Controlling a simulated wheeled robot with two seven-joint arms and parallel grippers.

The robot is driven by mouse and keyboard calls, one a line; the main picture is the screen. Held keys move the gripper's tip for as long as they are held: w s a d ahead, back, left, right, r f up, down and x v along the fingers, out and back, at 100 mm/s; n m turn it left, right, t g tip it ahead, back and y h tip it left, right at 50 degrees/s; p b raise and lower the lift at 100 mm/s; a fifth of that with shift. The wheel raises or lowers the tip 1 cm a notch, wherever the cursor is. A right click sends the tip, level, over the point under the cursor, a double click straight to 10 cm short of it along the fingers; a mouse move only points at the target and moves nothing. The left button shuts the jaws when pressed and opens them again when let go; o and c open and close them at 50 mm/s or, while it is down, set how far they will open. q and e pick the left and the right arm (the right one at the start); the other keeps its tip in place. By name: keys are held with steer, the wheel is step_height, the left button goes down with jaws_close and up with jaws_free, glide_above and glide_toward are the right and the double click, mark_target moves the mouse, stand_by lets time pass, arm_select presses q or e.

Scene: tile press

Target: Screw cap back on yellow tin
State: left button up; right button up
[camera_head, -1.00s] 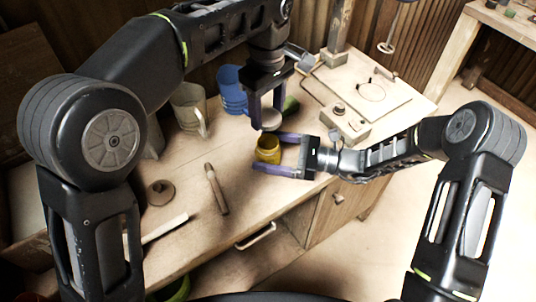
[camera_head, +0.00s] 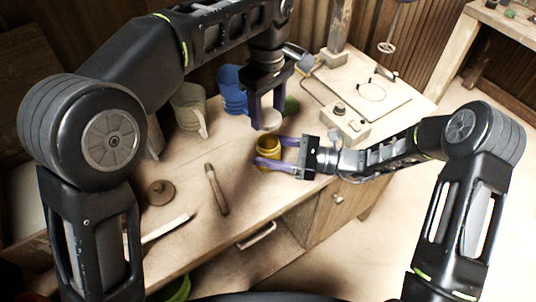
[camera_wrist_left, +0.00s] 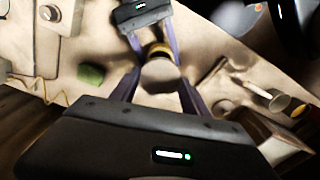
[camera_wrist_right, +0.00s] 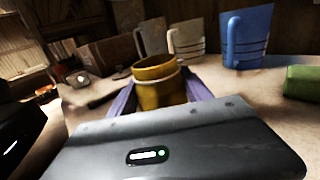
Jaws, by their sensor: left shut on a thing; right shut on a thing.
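The yellow tin (camera_head: 268,153) stands upright and open on the bench. My right gripper (camera_head: 268,151) is shut on the tin, one finger on each side; the tin also shows between the fingers in the right wrist view (camera_wrist_right: 157,82). My left gripper (camera_head: 266,125) points down above the tin, shut on a pale round cap (camera_head: 271,121). In the left wrist view the cap (camera_wrist_left: 160,76) sits between the fingertips and covers most of the tin's top. The cap is apart from the tin, just above it in the head view.
A blue mug (camera_head: 231,90) and a beige mug (camera_head: 189,110) stand behind to the left, a green block (camera_head: 291,105) near the blue one. A wooden-handled tool (camera_head: 216,189) and a brown round lid (camera_head: 160,192) lie on the left. A box with knobs (camera_head: 345,122) stands right.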

jaws_close()
arm_select(q)
steer(key=shift+f, duration=2.5)
steer(key=shift+f, duration=0.85)
steer(key=shift+f, duration=0.6)
